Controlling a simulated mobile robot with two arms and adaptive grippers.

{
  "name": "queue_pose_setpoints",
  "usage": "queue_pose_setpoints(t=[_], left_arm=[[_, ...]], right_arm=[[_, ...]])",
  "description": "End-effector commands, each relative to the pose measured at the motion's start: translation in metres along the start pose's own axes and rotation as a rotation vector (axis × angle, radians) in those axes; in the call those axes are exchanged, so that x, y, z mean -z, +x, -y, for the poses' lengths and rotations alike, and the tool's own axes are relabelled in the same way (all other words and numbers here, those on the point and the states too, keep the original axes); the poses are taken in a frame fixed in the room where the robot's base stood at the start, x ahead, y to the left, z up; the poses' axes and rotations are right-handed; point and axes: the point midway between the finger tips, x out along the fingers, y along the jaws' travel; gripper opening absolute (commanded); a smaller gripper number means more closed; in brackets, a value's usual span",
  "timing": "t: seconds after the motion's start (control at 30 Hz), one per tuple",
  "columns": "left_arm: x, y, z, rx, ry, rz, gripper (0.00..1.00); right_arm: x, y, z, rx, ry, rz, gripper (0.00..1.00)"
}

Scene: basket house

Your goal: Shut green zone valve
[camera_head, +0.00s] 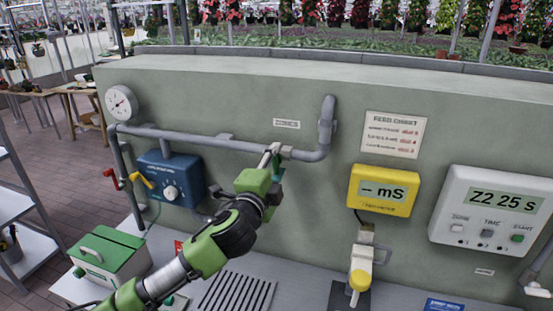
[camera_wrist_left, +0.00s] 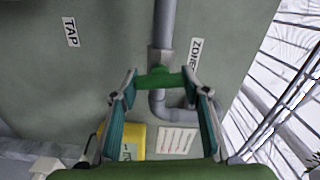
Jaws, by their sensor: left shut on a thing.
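The green zone valve handle (camera_wrist_left: 160,78) shows in the left wrist view as a green bar across the grey pipe, between my fingertips. My left gripper (camera_head: 275,158) reaches the wall pipe (camera_head: 235,143) below the small ZONES label (camera_head: 286,124) in the head view. In the left wrist view its two teal fingers (camera_wrist_left: 160,82) are shut on the ends of the handle. In the head view the gripper hides most of the handle, so its exact angle there is hard to tell. My right gripper is not in view.
A red lever (camera_head: 110,178) and a yellow lever (camera_head: 142,181) sit at the left pipes. A blue dosing box (camera_head: 168,178), yellow meter (camera_head: 382,190) and white timer (camera_head: 488,212) are on the wall. A green-lidded box (camera_head: 106,252) stands on the bench at left.

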Motion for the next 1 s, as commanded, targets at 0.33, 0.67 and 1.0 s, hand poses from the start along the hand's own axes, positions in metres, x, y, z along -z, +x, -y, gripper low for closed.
queue_pose_setpoints(t=[0.33, 0.67, 1.0], left_arm=[[0.0003, -0.0002, -0.0014, -0.002, 0.149, -0.001, 0.21], [0.0001, -0.0002, -0.0025, -0.002, 0.179, -0.001, 0.21], [-0.0001, -0.0002, -0.0025, -0.002, 0.179, 0.000, 0.60]], right_arm=[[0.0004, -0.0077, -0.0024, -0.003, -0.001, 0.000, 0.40], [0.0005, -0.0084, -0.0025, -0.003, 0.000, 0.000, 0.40], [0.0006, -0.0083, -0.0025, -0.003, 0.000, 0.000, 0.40]])
